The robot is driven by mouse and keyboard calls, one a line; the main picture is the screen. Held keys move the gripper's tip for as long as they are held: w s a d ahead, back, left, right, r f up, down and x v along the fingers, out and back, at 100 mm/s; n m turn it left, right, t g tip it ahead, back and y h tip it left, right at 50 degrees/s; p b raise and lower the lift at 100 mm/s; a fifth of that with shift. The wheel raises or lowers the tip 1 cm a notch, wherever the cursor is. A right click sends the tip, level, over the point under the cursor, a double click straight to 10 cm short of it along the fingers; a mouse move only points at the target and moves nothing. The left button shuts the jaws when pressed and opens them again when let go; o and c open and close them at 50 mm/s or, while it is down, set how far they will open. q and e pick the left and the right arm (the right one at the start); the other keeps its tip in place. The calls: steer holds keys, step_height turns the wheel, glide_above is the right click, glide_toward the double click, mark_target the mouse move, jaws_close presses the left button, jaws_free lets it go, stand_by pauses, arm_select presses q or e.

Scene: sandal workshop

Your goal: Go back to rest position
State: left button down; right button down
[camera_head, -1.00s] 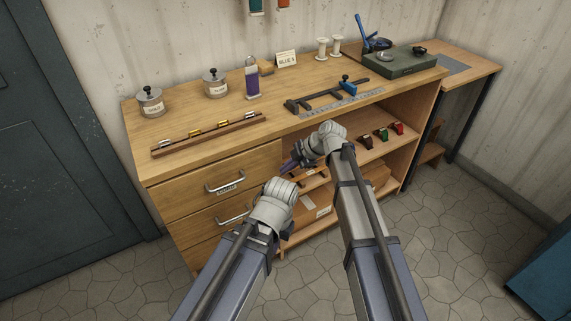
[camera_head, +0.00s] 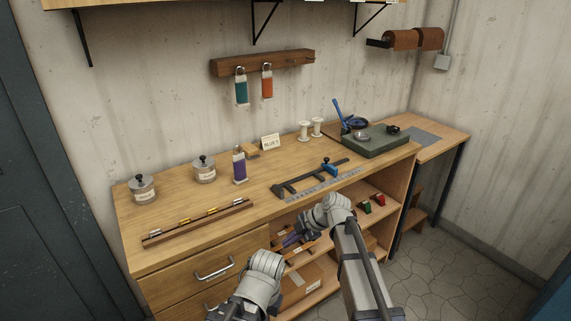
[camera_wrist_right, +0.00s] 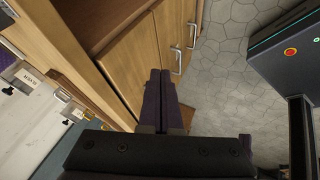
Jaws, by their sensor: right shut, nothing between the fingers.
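My right gripper (camera_head: 288,240) is in front of the bench's open shelf space, pointing left in the head view. In the right wrist view its two dark fingers (camera_wrist_right: 158,98) lie together, with nothing between them. They extend over wooden cabinet fronts with metal handles and appear clear of them. My left arm's wrist (camera_head: 262,268) shows at the lower middle of the head view, in front of the drawers. Its fingers are hidden.
The wooden bench (camera_head: 200,255) holds tins, a purple-filled bottle (camera_head: 239,165), a clamp tool (camera_head: 312,178), white spools and a green block (camera_head: 376,143). Teal and orange tags hang from a wall rack (camera_head: 262,62). Stone floor (camera_head: 455,265) is clear at the right.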

steer(key=s+d+m+g+h+p, duration=0.1)
steer(key=s+m+h, duration=0.3)
steer(key=s+m, duration=0.5)
steer(key=s+d+m+g+h+p, duration=0.1)
steer(key=s+d+m+h+p, duration=0.2)
steer(key=s+m, duration=0.7)
steer(key=s+h, duration=0.1)
steer(key=s, duration=0.4)
steer(key=shift+s+d+r+m+p, duration=0.15)
steer(key=shift+d+r+m+p, duration=0.15)
steer(key=shift+d+r+p, duration=0.1)
